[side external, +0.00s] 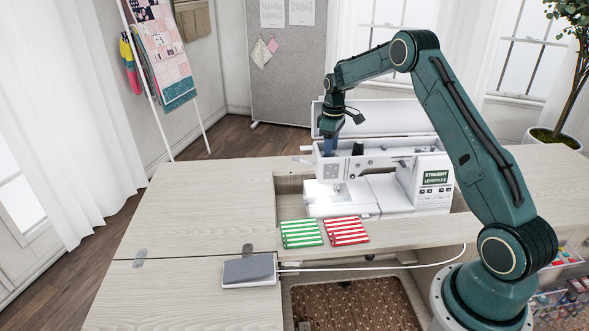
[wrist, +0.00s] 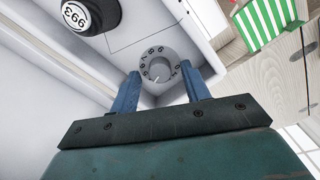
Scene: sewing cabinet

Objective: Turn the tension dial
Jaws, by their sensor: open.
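The tension dial (wrist: 158,68) is a round light-grey knob with dark numerals, set in a recess of the white sewing machine (side external: 433,175). It shows in the wrist view near the middle. My gripper (wrist: 160,82) has two blue fingers, one on each side of the dial's lower part, with a gap between them. It is open and holds nothing. I cannot tell whether the fingertips touch the dial. In the side view my gripper (side external: 329,147) is at the upper left of the machine, pointing down, and the dial cannot be made out there.
The machine's lid (side external: 385,118) stands open behind. Green-striped (side external: 302,233) and red-striped (side external: 346,231) cloths lie in front of the machine. A grey pad (side external: 249,269) with a white cable lies at the front left.

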